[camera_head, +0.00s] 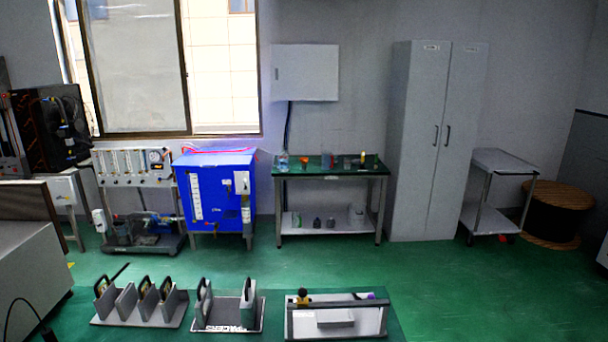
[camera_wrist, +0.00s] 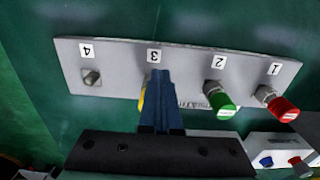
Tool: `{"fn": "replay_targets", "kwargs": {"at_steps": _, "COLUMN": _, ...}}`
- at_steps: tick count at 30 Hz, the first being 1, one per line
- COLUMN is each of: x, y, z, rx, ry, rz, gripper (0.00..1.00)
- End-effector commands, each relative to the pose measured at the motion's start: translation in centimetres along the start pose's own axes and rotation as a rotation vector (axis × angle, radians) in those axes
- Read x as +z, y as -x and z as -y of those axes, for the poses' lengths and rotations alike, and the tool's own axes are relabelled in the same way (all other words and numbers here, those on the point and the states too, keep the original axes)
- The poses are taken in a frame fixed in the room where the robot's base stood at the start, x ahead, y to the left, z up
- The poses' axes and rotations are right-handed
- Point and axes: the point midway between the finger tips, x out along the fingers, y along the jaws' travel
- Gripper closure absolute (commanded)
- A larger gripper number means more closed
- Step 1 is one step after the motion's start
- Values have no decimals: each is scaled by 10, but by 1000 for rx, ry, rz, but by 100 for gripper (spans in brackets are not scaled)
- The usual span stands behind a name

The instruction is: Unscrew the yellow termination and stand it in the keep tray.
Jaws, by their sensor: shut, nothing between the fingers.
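In the wrist view, a grey panel (camera_wrist: 120,62) carries ports labelled 1 to 4, seen upside down. The yellow termination (camera_wrist: 142,98) is at port 3, mostly hidden behind my gripper; only a yellow sliver shows. My gripper (camera_wrist: 159,74) is shut and empty, its blue fingers together in front of port 3. I cannot tell whether they touch the yellow termination. A grey tray-like piece (camera_wrist: 266,143) at lower right, with a blue and a red piece on it, may be the keep tray; it is cut off by the frame.
A green termination (camera_wrist: 222,105) is at port 2 and a red one (camera_wrist: 284,108) at port 1, close to the right. Port 4 (camera_wrist: 92,77) shows a bare metal connector. The head view shows a bench (camera_head: 330,170), a cabinet (camera_head: 435,140) and racks (camera_head: 140,305); my gripper is outside it.

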Motion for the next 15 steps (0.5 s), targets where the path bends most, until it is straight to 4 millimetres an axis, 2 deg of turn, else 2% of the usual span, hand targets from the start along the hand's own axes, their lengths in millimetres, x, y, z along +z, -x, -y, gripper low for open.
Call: {"fn": "replay_targets", "kwargs": {"at_steps": 15, "x": -6, "y": 3, "z": -4, "rx": 3, "ry": 1, "rz": -11, "gripper": 100}}
